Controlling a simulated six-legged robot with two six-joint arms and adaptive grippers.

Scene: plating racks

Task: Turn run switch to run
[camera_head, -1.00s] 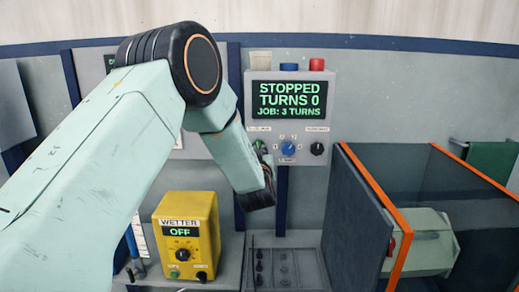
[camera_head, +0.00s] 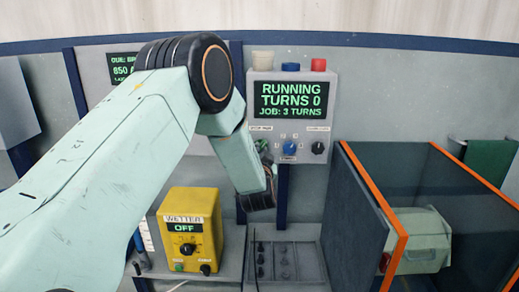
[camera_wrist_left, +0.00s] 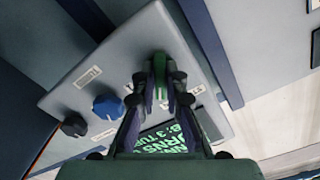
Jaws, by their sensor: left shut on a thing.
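The grey control panel (camera_head: 263,133) on the back wall has a screen (camera_head: 291,99) reading "RUNNING, TURNS 0, JOB: 3 TURNS". The run switch (camera_wrist_left: 160,64) is a green knob at the panel's left, mostly hidden by my gripper in the head view. My left gripper (camera_wrist_left: 160,88) is shut on it, with one finger on each side in the wrist view. In the head view the gripper (camera_head: 263,158) is largely behind my forearm. My right gripper is not in view.
A blue knob (camera_head: 289,147) and a black knob (camera_head: 318,147) sit right of the switch. A yellow wetter box (camera_head: 205,211), reading OFF, stands below. An orange-edged enclosure (camera_head: 370,192) stands at right.

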